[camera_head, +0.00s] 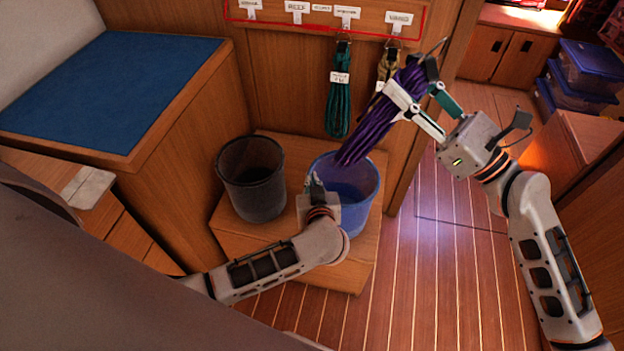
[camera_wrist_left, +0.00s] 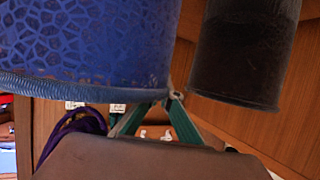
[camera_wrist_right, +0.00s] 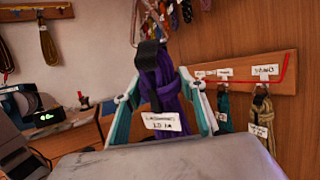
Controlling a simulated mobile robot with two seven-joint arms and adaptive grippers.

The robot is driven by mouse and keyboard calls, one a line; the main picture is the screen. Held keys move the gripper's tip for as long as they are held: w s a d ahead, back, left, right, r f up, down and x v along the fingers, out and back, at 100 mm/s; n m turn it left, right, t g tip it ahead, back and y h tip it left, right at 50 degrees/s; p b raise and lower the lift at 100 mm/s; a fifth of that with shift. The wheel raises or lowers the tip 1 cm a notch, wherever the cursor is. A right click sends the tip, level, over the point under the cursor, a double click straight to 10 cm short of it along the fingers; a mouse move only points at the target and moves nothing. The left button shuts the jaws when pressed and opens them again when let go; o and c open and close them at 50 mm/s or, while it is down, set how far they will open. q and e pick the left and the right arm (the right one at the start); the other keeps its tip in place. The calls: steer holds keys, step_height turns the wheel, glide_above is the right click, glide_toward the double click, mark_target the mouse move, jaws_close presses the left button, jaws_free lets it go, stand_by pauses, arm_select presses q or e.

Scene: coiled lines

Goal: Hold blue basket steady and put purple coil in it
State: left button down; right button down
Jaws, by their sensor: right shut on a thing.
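The purple coil (camera_head: 372,130) hangs tilted, its lower end above the blue basket's opening. My right gripper (camera_head: 416,86) is shut on its upper part. In the right wrist view the coil (camera_wrist_right: 167,92) sits between both fingers, with a dark strap and a white tag. The blue basket (camera_head: 362,188) stands upright on a wooden step. My left gripper (camera_head: 316,186) is at its near left rim. In the left wrist view its fingertips (camera_wrist_left: 171,98) come close together by the rim of the basket (camera_wrist_left: 90,45); whether they pinch it is unclear.
A black bucket (camera_head: 252,180) stands left of the basket on the wooden step (camera_head: 335,272). A green coil (camera_head: 340,105) and a tan coil (camera_head: 386,68) hang on the wall behind. A blue-topped counter (camera_head: 105,85) is at left. Open floor (camera_head: 440,270) lies at right.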

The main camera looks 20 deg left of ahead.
mark_target(399, 122)
arm_select(q)
steer(key=shift+f, duration=0.1)
arm_select(e)
steer(key=shift+f, duration=3.95)
steer(key=c, duration=1.2)
jaws_free()
steer(key=shift+o, duration=0.2)
steer(key=shift+f, duration=0.15)
steer(key=v, duration=1.2)
arm_select(q)
steer(key=c, duration=2.2)
jaws_free()
